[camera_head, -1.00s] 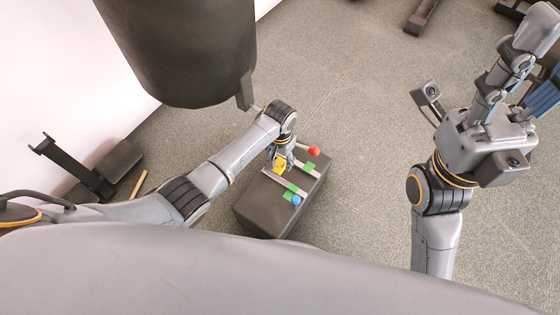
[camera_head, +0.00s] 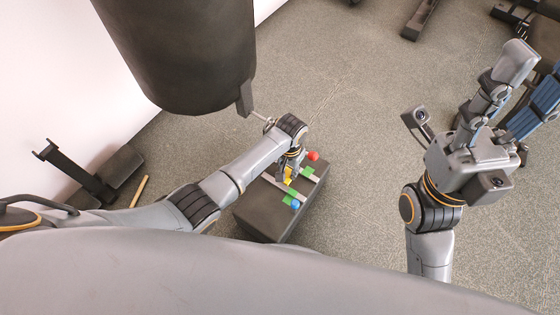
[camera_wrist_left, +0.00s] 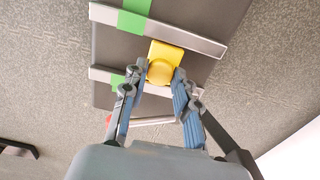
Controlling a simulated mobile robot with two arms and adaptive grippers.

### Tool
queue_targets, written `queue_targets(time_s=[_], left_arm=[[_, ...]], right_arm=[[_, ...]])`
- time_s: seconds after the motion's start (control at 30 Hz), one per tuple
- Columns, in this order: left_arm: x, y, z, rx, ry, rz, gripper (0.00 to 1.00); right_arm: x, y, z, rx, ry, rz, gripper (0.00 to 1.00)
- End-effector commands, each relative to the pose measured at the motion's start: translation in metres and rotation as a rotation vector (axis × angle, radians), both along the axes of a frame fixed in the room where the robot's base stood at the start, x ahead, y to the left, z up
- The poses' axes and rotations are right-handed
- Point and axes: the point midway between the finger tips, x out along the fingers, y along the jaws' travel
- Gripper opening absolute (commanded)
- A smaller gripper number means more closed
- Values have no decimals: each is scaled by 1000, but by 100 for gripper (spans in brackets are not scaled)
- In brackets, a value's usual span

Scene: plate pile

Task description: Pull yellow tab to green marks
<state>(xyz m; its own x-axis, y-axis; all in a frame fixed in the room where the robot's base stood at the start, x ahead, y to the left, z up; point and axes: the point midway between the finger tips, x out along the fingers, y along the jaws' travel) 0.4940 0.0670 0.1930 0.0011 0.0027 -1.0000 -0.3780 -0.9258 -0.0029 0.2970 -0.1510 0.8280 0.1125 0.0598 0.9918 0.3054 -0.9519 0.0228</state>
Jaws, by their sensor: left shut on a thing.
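A dark box (camera_head: 262,215) stands on the floor with two metal rails across its top. Each rail carries a green mark, a far one (camera_head: 308,171) and a near one (camera_head: 289,199). The yellow tab (camera_head: 288,174) sits between the rails, short of the line between the green marks. In the left wrist view the yellow tab (camera_wrist_left: 163,62) lies right of the green marks (camera_wrist_left: 117,82), with a gap of dark box top. My left gripper (camera_wrist_left: 158,78) is shut on its yellow knob. My right gripper (camera_head: 536,76) is raised and empty, its fingers apart.
A red ball (camera_head: 313,156) and a blue ball (camera_head: 295,205) are at the box's right side. A black stand (camera_head: 75,170) is at the left. Floor right of the box is clear.

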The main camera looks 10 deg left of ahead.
Motion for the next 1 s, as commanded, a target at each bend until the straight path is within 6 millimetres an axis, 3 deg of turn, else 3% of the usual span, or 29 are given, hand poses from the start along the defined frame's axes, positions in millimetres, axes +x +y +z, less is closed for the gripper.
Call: queue_targets(time_s=[0.03, 0.2, 0.53, 0.57, 0.67, 1.0], left_arm=[[-7, -15, 5, -7, 5, -4, 0], [-17, -39, 2, -5, 3, -4, 0], [-18, -43, 0, -6, 2, -3, 0], [-18, -43, 0, -6, 2, -3, 31], [-18, -43, 0, -5, 2, -3, 51], [-17, -42, 2, -3, 0, -2, 52]], right_arm=[[-1, 0, 3, 0, 22, 1, 46], [-4, -1, -4, 4, 52, 3, 46], [-4, -2, -7, 5, 56, 3, 46], [-4, -1, -7, 5, 56, 3, 46], [-4, -1, -7, 5, 56, 3, 46], [-4, -2, -6, 6, 55, 3, 46]])
